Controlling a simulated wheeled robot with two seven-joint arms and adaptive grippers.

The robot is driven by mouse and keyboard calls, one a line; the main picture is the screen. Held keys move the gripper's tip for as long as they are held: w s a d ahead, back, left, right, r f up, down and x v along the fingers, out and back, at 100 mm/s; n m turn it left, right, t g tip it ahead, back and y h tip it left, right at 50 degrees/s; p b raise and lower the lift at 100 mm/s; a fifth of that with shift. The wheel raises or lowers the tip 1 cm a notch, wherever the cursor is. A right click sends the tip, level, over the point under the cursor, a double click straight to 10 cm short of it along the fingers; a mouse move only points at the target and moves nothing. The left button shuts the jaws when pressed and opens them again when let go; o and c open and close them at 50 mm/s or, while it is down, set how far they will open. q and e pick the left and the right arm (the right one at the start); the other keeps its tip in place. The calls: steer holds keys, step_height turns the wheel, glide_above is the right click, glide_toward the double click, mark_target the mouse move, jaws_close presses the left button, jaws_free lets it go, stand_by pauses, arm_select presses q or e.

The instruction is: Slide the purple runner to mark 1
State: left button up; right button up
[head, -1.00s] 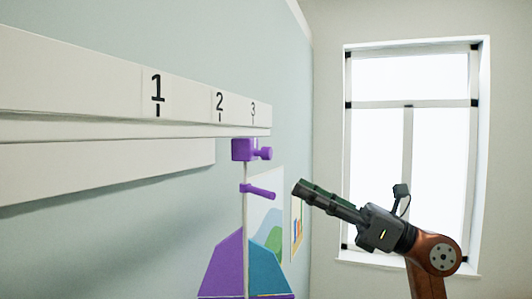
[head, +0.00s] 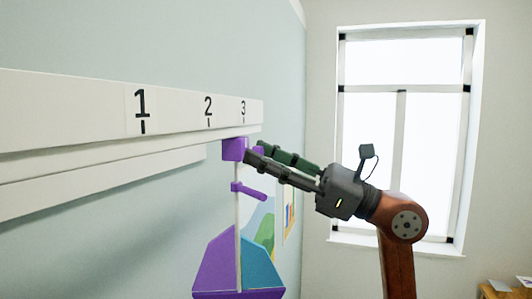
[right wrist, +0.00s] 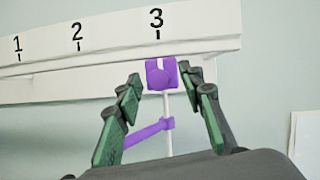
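The purple runner (head: 233,149) hangs on the white rail (head: 110,160), near mark 3 (head: 243,110) and right of mark 1 (head: 141,110). In the right wrist view the runner (right wrist: 161,74) sits just below mark 3 (right wrist: 157,22); mark 1 (right wrist: 17,48) is at the far left. My right gripper (head: 256,153) is at the runner in the head view. In the right wrist view its fingers (right wrist: 167,88) are apart, one on each side of the runner's knob, and no grip shows. My left gripper is not in view.
Mark 2 (head: 208,111) lies between marks 1 and 3. Pictures hang on the wall behind; a bright window (head: 400,130) is at right.

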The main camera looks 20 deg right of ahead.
steer(key=shift+c, duration=0.3)
jaws_close()
stand_by(0.4)
